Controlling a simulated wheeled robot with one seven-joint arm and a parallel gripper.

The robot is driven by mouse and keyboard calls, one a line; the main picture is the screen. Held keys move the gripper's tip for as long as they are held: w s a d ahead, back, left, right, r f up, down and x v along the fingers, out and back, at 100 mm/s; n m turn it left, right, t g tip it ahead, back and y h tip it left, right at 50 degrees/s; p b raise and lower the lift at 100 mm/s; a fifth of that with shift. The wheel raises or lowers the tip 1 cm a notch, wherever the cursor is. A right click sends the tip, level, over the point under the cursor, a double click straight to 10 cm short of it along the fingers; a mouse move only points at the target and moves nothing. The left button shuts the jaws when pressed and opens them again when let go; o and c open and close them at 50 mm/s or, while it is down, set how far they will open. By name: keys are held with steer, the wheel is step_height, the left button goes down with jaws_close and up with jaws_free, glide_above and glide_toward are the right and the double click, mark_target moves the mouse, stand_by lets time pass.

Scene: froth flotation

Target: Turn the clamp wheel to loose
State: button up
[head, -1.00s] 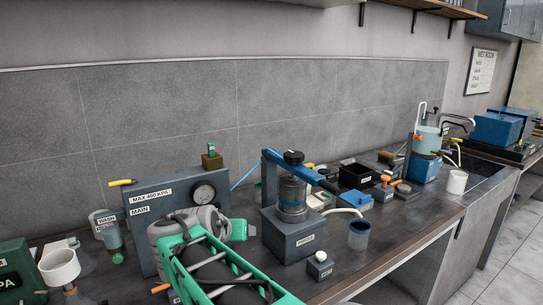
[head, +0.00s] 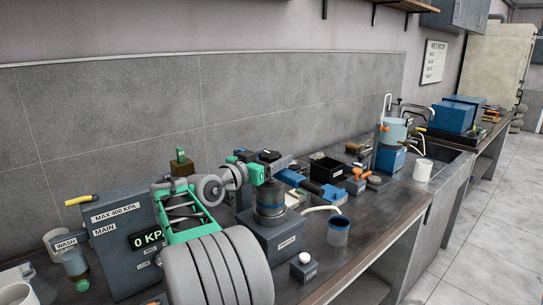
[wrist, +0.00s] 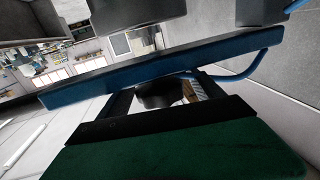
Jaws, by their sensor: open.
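The filter press (head: 272,238) stands on the bench in the middle of the head view, with a dark canister on its grey base. A blue clamp bar (head: 300,179) crosses its top. The black clamp wheel (head: 268,155) above the bar is mostly hidden by my gripper (head: 266,165). My gripper is open, with its fingers around or beside the wheel; contact cannot be told. In the wrist view, the blue bar (wrist: 165,68) runs across the picture, and a dark round part, likely the wheel (wrist: 158,95), shows between the fingers (wrist: 165,97).
A grey panel (head: 112,240) marked MAIN stands left of the press. A blue-grey cup (head: 338,232) and a small box with a white knob (head: 304,268) stand to its right. Behind are a black bin (head: 326,168) and small fittings. The bench's front edge is clear.

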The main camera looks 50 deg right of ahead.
steer(key=shift+c, duration=0.2)
steer(key=c, duration=1.3)
steer(key=n+t+b, duration=0.1)
steer(key=b, duration=0.1)
steer(key=t+b, duration=0.2)
steer(key=shift+s+f+n, duration=0.2)
steer(key=shift+f+n, duration=0.15)
steer(key=shift+n, duration=0.05)
steer(key=shift+r+n+t+y+b, duration=0.1)
steer(key=shift+n+t+y+b, duration=0.2)
steer(key=shift+n+t+b, duration=0.65)
steer(key=shift+w+r+n+t+y+b, duration=0.15)
steer(key=shift+n+t+y+b, duration=0.1)
steer(key=shift+t, duration=0.35)
steer(key=shift+w+r+n+t+y+b, duration=0.1)
steer(key=shift+w+n+t+y, duration=0.1)
steer(key=shift+t, duration=0.35)
steer(key=o, duration=1.3)
steer(key=shift+o, duration=0.2)
steer(key=shift+a, duration=0.1)
